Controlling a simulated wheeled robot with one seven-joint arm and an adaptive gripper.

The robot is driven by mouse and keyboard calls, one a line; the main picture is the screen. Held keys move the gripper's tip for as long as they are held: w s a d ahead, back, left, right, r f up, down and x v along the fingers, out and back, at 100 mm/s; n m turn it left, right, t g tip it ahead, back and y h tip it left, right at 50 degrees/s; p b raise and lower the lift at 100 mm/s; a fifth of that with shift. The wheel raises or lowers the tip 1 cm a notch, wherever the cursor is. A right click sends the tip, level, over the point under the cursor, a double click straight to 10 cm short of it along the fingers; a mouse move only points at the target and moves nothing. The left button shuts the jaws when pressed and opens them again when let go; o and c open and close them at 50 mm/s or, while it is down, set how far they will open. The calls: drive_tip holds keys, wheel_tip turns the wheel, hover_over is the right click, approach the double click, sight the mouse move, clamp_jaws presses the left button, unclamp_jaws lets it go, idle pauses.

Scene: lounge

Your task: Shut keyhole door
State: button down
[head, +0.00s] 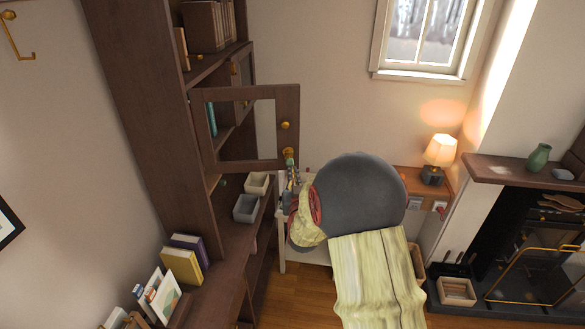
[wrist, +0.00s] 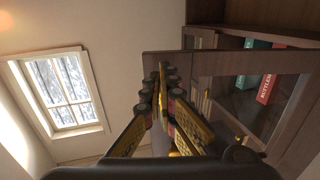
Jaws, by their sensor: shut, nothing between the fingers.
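A dark brown framed door with a clear pane (head: 200,125) stands open, swung out from the tall bookcase in the head view. It carries a round brass knob (head: 285,125) and a second brass piece (head: 288,152) lower on its free side; I cannot make out a keyhole. In the wrist view the door frame (wrist: 225,62) crosses right of centre. My gripper (head: 290,166) is shut and empty at the door's lower free corner. In the wrist view its fingertips (wrist: 163,70) overlap the door's edge; I cannot tell whether they touch.
The bookcase (head: 135,85) holds books, with small grey and white boxes (head: 246,208) on a lower shelf. Another small door (head: 243,66) is behind. A lamp (head: 439,152) stands on a wooden surface, left of the fireplace mantel (head: 500,172). Wall and window (head: 425,38) are beyond.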

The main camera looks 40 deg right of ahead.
drive_tip(key=shift+x, duration=1.1)
drive_tip(key=shift+w+d, duration=0.1)
